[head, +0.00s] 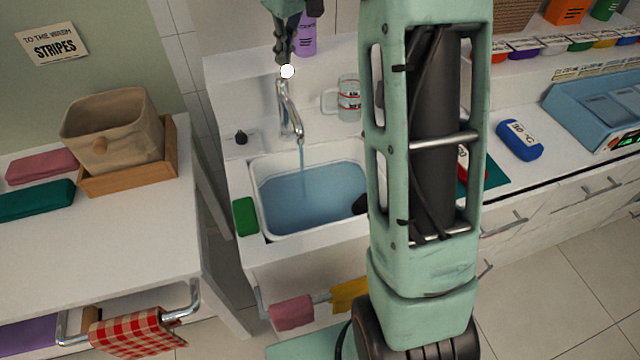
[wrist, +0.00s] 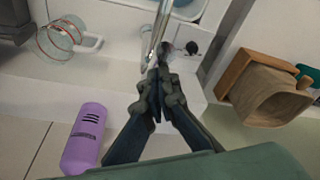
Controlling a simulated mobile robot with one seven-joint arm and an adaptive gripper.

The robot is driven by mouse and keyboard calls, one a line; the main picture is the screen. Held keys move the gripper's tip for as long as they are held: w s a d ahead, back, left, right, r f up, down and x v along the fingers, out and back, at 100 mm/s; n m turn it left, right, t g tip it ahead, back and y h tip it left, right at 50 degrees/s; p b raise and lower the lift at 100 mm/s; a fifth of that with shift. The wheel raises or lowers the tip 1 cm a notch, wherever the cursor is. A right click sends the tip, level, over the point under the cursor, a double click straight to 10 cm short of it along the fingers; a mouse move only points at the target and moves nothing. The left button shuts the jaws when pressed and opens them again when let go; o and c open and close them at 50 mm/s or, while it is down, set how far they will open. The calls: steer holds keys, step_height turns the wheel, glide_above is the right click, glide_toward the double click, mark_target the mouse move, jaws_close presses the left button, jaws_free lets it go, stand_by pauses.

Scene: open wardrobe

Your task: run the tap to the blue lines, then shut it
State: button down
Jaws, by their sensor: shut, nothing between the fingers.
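The chrome tap (head: 289,108) stands behind a white sink (head: 255,195), and a stream of water runs from its spout into the basin. Blue-tinted water (head: 315,200) covers the basin floor. I cannot make out blue lines on the basin walls. My gripper (head: 285,58) is above the tap's top, by a white round spot (head: 287,71). In the wrist view, my gripper (wrist: 158,85) has its fingertips together at the chrome tap (wrist: 155,38), with nothing visible between them. I cannot tell whether they touch it.
A glass mug (head: 349,98) and a purple bottle (head: 306,36) stand behind the sink to the right. A small black knob (head: 240,137) is left of the tap. A green sponge (head: 245,216) lies on the sink's left rim. My arm hides the sink's right side.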

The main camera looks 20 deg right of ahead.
steer(key=x, duration=0.1)
steer(key=b+x, duration=0.1)
steer(key=x, duration=0.1)
steer(key=shift+s+d+f+b, duration=0.2)
steer(key=shift+s+f+b, duration=0.1)
steer(key=shift+f+b, duration=0.1)
steer(key=p+v, duration=0.2)
steer(key=w+p+v, duration=0.1)
steer(key=p+v, duration=0.1)
steer(key=v, duration=0.1)
steer(key=a+p+v, duration=0.1)
steer(key=p+v, duration=0.1)
steer(key=shift+w+d+r+p, duration=0.1)
steer(key=shift+w+r+p, duration=0.1)
steer(key=shift+r+p, duration=0.2)
